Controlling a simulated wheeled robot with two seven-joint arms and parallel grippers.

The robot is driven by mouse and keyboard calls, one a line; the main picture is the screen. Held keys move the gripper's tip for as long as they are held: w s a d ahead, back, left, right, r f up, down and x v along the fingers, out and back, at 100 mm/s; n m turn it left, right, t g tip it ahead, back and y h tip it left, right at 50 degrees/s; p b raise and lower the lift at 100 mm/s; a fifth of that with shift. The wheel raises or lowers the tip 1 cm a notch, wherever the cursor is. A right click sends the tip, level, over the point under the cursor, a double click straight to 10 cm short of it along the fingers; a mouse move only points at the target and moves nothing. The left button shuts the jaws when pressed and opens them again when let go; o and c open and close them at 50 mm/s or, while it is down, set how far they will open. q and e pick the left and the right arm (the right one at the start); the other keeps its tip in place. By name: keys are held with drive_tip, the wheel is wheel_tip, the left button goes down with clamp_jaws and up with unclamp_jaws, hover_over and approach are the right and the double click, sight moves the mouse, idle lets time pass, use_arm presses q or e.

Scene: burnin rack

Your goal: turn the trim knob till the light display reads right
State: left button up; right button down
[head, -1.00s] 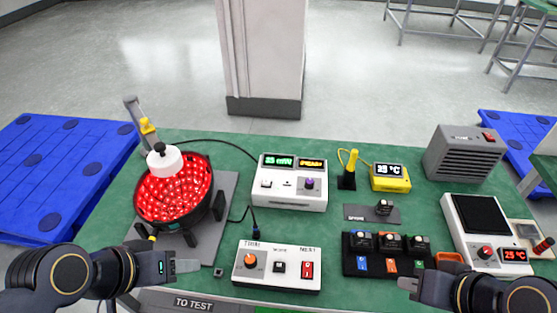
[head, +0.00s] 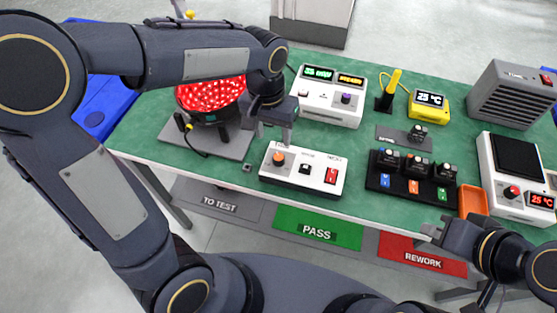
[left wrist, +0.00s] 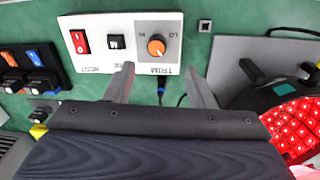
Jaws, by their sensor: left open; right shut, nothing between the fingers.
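The orange trim knob (head: 278,158) is on the left of a white control box (head: 304,182), whose lettering reads TRIM; the knob also shows in the left wrist view (left wrist: 157,46). My left gripper (head: 273,134) is open above the box's back edge. In the left wrist view its fingers (left wrist: 160,84) stand apart, one each side of the knob's line but short of it, with nothing between them. A white unit (head: 330,103) behind carries a green light display (head: 318,73) and an amber one (head: 350,79); I cannot read them surely. My right gripper (head: 432,236) is shut and empty at the front right.
A black tray (head: 410,184) with several small modules and an orange bin (head: 472,201) lie right. A yellow meter (head: 428,104) and grey heater (head: 510,95) stand behind. PASS (head: 317,231) and REWORK (head: 422,258) areas lie below the table.

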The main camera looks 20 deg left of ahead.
sight(279, 156)
use_arm(q)
drive_tip(key=shift+w+d+f, duration=0.2)
drive_tip(key=shift+d+f, duration=0.15)
drive_tip(key=shift+d, duration=0.05)
drive_tip(key=shift+f, duration=0.3)
drive_tip(key=f, duration=0.7)
drive_tip(key=shift+d+f, duration=0.15)
drive_tip(key=shift+d, duration=0.05)
drive_tip(key=c, duration=1)
